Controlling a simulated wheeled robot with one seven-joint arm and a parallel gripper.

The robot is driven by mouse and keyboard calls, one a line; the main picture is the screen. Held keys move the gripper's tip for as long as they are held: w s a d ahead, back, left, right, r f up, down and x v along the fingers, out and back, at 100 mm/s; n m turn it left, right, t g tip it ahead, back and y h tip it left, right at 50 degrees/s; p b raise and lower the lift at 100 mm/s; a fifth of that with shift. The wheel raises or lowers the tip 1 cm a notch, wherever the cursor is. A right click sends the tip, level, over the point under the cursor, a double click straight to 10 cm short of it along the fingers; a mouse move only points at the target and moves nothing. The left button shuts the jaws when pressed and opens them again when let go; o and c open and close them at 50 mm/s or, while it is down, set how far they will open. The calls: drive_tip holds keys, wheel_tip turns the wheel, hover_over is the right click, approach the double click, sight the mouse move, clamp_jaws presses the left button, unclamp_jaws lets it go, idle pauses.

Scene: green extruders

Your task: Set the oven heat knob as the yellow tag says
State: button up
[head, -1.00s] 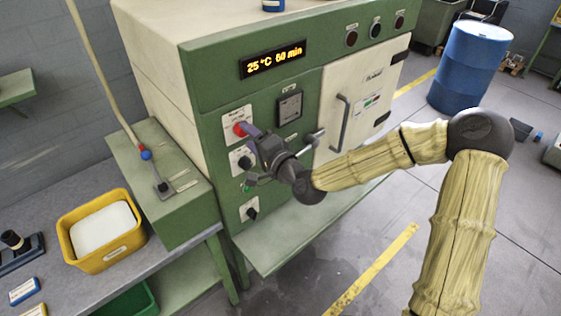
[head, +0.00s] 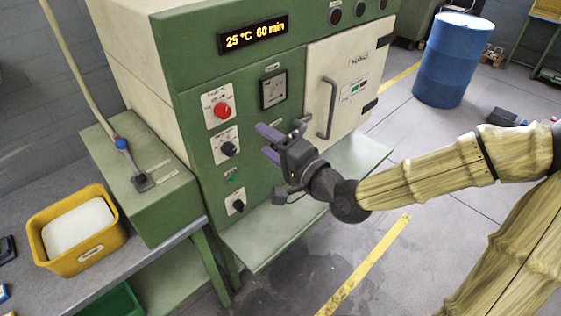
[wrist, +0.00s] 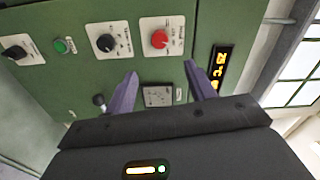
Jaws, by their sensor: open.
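The green oven's panel has a red knob (head: 222,111) on a white plate. Below it are a black knob (head: 229,148), then a lower black knob (head: 238,205). I cannot read which one sets heat. In the wrist view the red knob (wrist: 160,39) and a black knob (wrist: 105,43) show side by side. My gripper (head: 264,142) has purple fingers, open and empty, in front of the panel, right of the knobs. Its fingertips (wrist: 161,70) frame the gauge in the wrist view and touch no knob. The display (head: 254,36) reads 25 °C 60 min. No yellow tag is visible.
A square gauge (head: 273,91) and a door handle (head: 328,108) lie right of the knobs. A green button (head: 231,180) sits between the two black knobs. A yellow bin (head: 40,249) stands on the left bench. A blue drum (head: 445,60) stands behind.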

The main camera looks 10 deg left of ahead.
drive_tip(key=shift+b+v, duration=1.6)
drive_tip(key=shift+b, duration=0.35)
drive_tip(key=shift+f, duration=0.1)
drive_tip(key=d+f+n+g+h+p, duration=0.1)
drive_tip(key=d+f+n+g+h, duration=0.2)
drive_tip(key=f, duration=0.6)
drive_tip(key=d+f+n+g+h+p, duration=0.15)
drive_tip(key=f+h, duration=0.25)
drive_tip(key=f, duration=0.4)
drive_tip(key=s+d+r+n+g+h+p, duration=0.1)
drive_tip(key=s+d+g+h, duration=0.1)
drive_tip(key=d, duration=0.5)
drive_tip(key=s+d+r+g+h+p, duration=0.1)
drive_tip(key=s+d+g+h+p, duration=0.1)
drive_tip(key=s+d+h, duration=0.2)
drive_tip(key=s+d, duration=0.2)
drive_tip(key=d, duration=0.2)
drive_tip(key=shift+s+d+r+n+g+h, duration=0.25)
drive_tip(key=shift+d+r+n+g+h, duration=0.05)
drive_tip(key=shift+d+r+n+g, duration=0.05)
